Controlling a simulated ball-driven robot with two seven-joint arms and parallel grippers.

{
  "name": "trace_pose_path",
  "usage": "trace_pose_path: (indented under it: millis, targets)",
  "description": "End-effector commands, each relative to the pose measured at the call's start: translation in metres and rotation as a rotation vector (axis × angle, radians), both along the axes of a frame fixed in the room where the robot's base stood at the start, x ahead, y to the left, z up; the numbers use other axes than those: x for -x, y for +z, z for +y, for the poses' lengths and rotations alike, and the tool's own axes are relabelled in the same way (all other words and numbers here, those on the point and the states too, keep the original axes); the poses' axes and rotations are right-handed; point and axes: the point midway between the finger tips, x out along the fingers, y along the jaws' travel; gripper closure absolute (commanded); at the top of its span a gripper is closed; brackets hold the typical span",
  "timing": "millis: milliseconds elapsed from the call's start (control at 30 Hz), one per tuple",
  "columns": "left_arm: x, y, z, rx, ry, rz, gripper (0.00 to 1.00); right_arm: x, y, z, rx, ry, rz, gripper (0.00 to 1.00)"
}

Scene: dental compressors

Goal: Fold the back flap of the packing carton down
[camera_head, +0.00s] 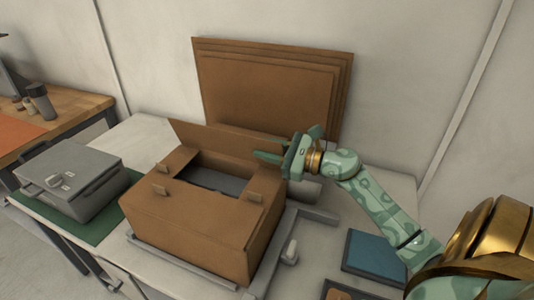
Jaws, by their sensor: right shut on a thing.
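The brown packing carton (190,215) stands on the table, its top partly open around a dark gap with something grey inside. Its back flap (215,138) stands up and leans back along the far side. The front and side flaps lie roughly flat, with small brown tabs (162,190) upright on them. My right gripper (277,153), pale green, reaches in from the right and is shut on the back flap near its right end. The gripper hides that end of the flap. My left gripper is not in view.
Flat brown cardboard sheets (265,85) lean on the wall behind the carton. A grey case (70,178) sits on a green mat (108,222) at left. A grey frame (190,266) surrounds the carton's base. A blue item (372,254) lies at right.

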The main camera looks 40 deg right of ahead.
Motion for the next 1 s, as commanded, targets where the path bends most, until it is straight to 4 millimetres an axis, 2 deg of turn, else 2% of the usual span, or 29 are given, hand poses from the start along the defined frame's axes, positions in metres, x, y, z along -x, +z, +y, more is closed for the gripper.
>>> trace_pose_path:
  millis: [33, 233, 767, 800, 867, 1000]
  targets:
    - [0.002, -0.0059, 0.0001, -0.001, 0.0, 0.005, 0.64, 0.0008, -0.005, 0.0015, 0.024, 0.003, -0.007, 1.0]
    - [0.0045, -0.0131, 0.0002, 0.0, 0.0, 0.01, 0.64, 0.0028, -0.0038, 0.0049, 0.09, 0.001, -0.042, 1.0]
    - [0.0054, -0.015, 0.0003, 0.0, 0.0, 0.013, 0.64, 0.0036, -0.001, 0.0063, 0.117, 0.0, -0.058, 1.0]
    - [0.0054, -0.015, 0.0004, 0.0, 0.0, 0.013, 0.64, 0.0036, -0.001, 0.0063, 0.117, 0.0, -0.058, 0.71]
    - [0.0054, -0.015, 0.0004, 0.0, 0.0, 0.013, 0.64, 0.0036, -0.001, 0.0062, 0.116, 0.0, -0.058, 0.55]
    - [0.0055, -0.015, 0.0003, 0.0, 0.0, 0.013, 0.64, 0.0035, -0.0009, 0.0063, 0.116, 0.001, -0.059, 0.55]
